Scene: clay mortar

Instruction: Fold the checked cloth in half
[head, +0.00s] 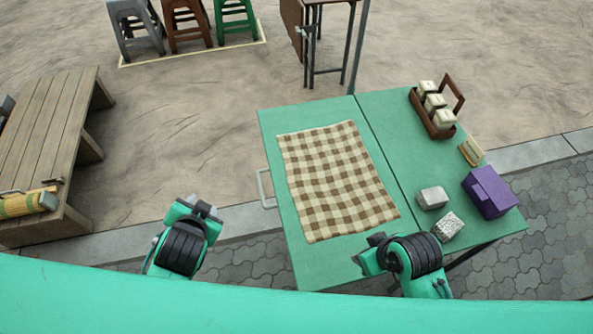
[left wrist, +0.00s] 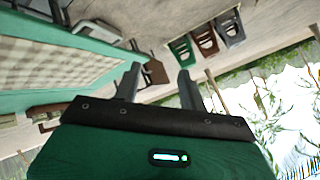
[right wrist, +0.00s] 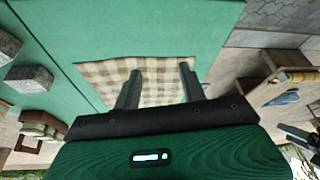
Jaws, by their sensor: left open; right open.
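The brown and cream checked cloth (head: 335,178) lies flat and spread out on the left part of the green table (head: 283,240). It also shows in the right wrist view (right wrist: 155,85) and at the upper left of the left wrist view (left wrist: 50,60). My left gripper (left wrist: 158,75) is open and empty, off the table to the left of the cloth; in the head view its arm (head: 185,240) is over the paving. My right gripper (right wrist: 157,75) is open and empty near the cloth's near right corner; it also shows in the head view (head: 370,250).
On the table's right side are a brown carrier (head: 445,130) with several pale jars, a small tan block (head: 471,151), a purple box (head: 490,192), a grey block (head: 432,198) and a speckled block (head: 447,226). A wooden bench (head: 50,130) stands left. Stools (head: 185,22) stand behind.

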